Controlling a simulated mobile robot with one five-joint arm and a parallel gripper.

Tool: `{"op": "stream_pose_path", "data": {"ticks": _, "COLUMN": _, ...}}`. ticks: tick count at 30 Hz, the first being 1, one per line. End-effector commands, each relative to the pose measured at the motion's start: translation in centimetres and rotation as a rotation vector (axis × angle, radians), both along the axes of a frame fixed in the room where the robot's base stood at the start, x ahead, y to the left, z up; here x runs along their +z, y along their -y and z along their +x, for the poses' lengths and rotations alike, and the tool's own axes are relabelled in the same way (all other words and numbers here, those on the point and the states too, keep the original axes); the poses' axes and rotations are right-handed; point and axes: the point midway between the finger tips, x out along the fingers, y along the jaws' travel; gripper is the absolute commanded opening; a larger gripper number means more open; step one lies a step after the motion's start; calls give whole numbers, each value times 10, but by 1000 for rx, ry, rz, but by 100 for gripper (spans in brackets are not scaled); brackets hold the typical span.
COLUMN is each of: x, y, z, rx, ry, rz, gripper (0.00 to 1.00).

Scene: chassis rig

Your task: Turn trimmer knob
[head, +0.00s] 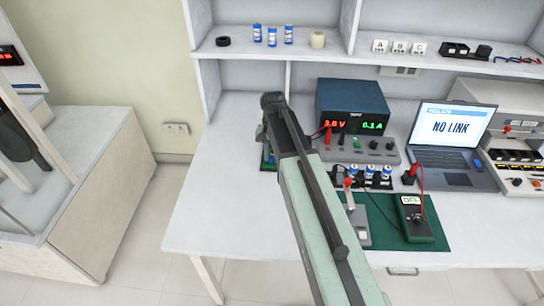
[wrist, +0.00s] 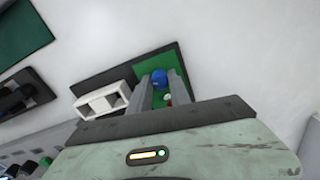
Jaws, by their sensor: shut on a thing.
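The trimmer knob (wrist: 159,77) is a small blue round piece on a green circuit board (wrist: 172,60) with a dark border. My gripper (wrist: 160,82) points down at the board, and its two grey fingers stand on either side of the blue knob, shut on it. In the head view my arm hides most of the board and the knob; only a sliver of green (head: 268,160) shows at the left of the bench.
A white two-opening block (wrist: 101,100) sits on the board's dark edge beside the fingers. In the head view, a blue power supply (head: 352,100) reads 3.8 V and 0.1 A. A laptop (head: 452,128) reads NO LINK. A meter (head: 415,220) lies on a green mat. The bench's left front is clear.

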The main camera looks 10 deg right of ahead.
Motion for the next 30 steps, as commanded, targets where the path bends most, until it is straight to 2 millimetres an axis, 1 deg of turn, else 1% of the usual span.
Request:
{"op": "stream_pose_path", "data": {"ticks": 7, "x": 0, "y": 0, "z": 0, "rx": 183, "ry": -1, "rz": -1, "gripper": 0}}
{"op": "stream_pose_path", "data": {"ticks": 16, "x": 0, "y": 0, "z": 0, "rx": 202, "ry": 0, "rz": -1, "gripper": 0}}
{"op": "stream_pose_path", "data": {"ticks": 17, "x": 0, "y": 0, "z": 0, "rx": 202, "ry": 0, "rz": -1, "gripper": 32}}
{"op": "stream_pose_path", "data": {"ticks": 18, "x": 0, "y": 0, "z": 0, "rx": 202, "ry": 0, "rz": -1, "gripper": 43}}
{"op": "stream_pose_path", "data": {"ticks": 19, "x": 0, "y": 0, "z": 0, "rx": 202, "ry": 0, "rz": -1, "gripper": 45}}
{"op": "stream_pose_path", "data": {"ticks": 27, "x": 0, "y": 0, "z": 0, "rx": 201, "ry": 0, "rz": 0, "gripper": 45}}
{"op": "stream_pose_path", "data": {"ticks": 30, "x": 4, "y": 0, "z": 0, "rx": 201, "ry": 0, "rz": 0, "gripper": 45}}
